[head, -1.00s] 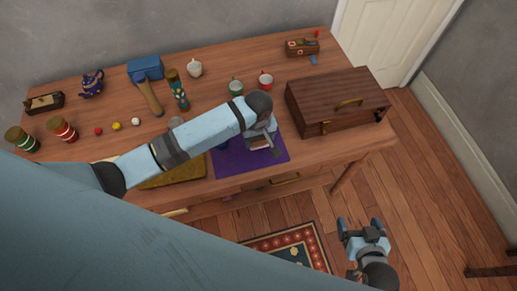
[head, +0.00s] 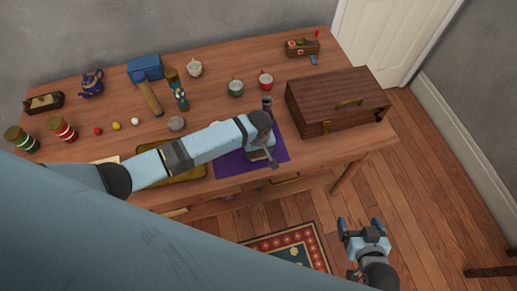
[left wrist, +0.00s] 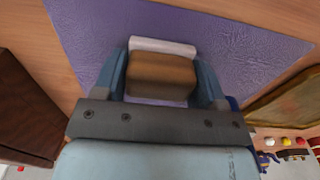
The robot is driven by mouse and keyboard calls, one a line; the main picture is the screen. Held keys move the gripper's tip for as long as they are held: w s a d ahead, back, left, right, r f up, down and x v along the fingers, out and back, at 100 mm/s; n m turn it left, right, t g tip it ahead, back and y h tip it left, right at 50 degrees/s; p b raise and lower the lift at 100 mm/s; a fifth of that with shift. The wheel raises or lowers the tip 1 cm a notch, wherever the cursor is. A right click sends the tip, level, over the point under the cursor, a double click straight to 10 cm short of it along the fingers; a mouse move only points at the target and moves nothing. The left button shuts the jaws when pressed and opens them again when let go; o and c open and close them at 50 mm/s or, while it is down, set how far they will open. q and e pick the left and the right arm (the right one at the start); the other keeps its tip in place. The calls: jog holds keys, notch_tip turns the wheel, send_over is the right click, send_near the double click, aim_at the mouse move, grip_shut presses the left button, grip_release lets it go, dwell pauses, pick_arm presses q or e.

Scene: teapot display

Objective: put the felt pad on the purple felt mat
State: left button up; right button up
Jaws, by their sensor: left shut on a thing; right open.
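The purple felt mat (head: 228,163) lies flat near the table's front edge; it also fills much of the left wrist view (left wrist: 230,45). My left gripper (head: 262,157) is over the mat. It is shut on the felt pad (left wrist: 160,75), a brown block with a pale layer along one side, held between both fingers. In the head view the pad is mostly hidden by my gripper. I cannot tell whether the pad touches the mat. My right gripper (head: 362,228) is open and empty, off the table above the floor.
A wooden case (head: 335,100) stands right of the mat. A small dark upright thing (head: 267,106) stands at the mat's back edge. A yellowish tray (head: 187,174) lies left of the mat, partly under my arm.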

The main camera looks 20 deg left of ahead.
pick_arm(q)
jog(key=o, duration=0.9)
notch_tip(320, 180, up, 12)
jog(key=s+d+f+m+t+h, duration=0.2)
jog(key=s+f+m+t+h, duration=0.25)
jog(key=s, duration=0.35)
jog(key=s+a+m+t, duration=0.1)
jog(key=s+a+t, duration=0.1)
jog(key=s, duration=0.1)
jog(key=s+a+m+t, duration=0.2)
jog(key=s, duration=0.1)
jog(key=s+a+m+t+y, duration=0.1)
jog(key=s+a+m+t, duration=0.1)
jog(key=a, duration=0.1)
jog(key=shift+s+a+r+m+t, duration=0.1)
jog(key=shift+s+r+m+t, duration=0.15)
jog(key=shift+s+r, duration=0.15)
notch_tip(320, 180, up, 3)
jog(key=p, duration=0.3)
jog(key=shift+a, duration=0.15)
